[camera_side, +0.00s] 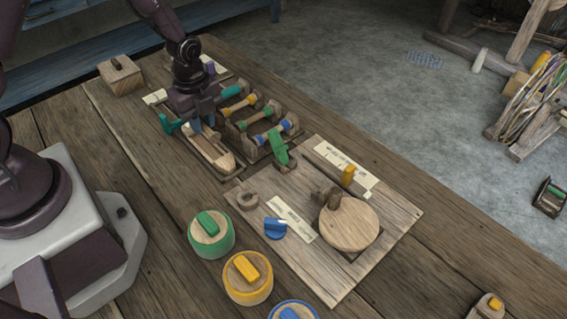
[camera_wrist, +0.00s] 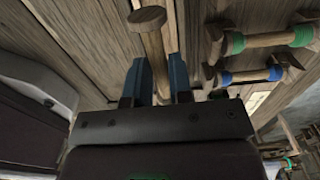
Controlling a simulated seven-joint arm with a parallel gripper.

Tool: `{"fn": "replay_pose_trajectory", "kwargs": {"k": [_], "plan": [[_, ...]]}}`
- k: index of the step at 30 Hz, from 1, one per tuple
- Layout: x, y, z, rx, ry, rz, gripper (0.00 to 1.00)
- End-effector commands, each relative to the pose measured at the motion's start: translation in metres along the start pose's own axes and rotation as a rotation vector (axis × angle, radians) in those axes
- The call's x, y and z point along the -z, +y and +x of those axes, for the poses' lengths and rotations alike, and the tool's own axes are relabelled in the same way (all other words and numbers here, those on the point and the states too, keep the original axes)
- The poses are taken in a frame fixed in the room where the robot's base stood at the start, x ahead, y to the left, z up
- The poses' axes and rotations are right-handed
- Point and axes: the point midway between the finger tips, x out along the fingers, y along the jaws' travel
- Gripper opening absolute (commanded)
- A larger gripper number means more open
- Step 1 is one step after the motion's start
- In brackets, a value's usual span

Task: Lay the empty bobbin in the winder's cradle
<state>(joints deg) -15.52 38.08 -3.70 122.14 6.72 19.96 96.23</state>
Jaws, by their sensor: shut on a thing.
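My gripper (camera_side: 205,127) is low over the long wooden shuttle (camera_side: 211,153) at the rack's left side. In the wrist view its two blue fingers (camera_wrist: 157,65) are shut on a bare wooden bobbin (camera_wrist: 148,25) with a round end and no thread. The bobbin's lower part is hidden behind the gripper. In the side view I cannot make out the bobbin, nor whether it touches the shuttle. I cannot tell for sure which part is the cradle.
Green (camera_side: 211,240), yellow (camera_side: 246,290) and blue lidded tubs stand in front. A wooden block (camera_side: 121,77) is at the back left.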

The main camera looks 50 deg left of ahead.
Motion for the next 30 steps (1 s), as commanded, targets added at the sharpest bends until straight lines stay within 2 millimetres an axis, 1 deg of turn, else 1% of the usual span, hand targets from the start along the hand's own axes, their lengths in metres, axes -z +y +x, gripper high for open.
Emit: {"fn": "replay_pose_trajectory", "kwargs": {"k": [13, 17, 20, 21, 30], "plan": [[0.000, 0.000, 0.000, 0.000, 0.000, 0.000, 0.05], [0.000, -0.001, -0.007, 0.003, 0.000, 0.000, 0.05], [0.000, -0.002, -0.022, 0.007, 0.000, -0.001, 0.05], [-0.001, -0.001, -0.031, 0.007, -0.001, -0.001, 0.05], [-0.001, -0.001, -0.087, 0.006, -0.002, -0.001, 0.05]]}}
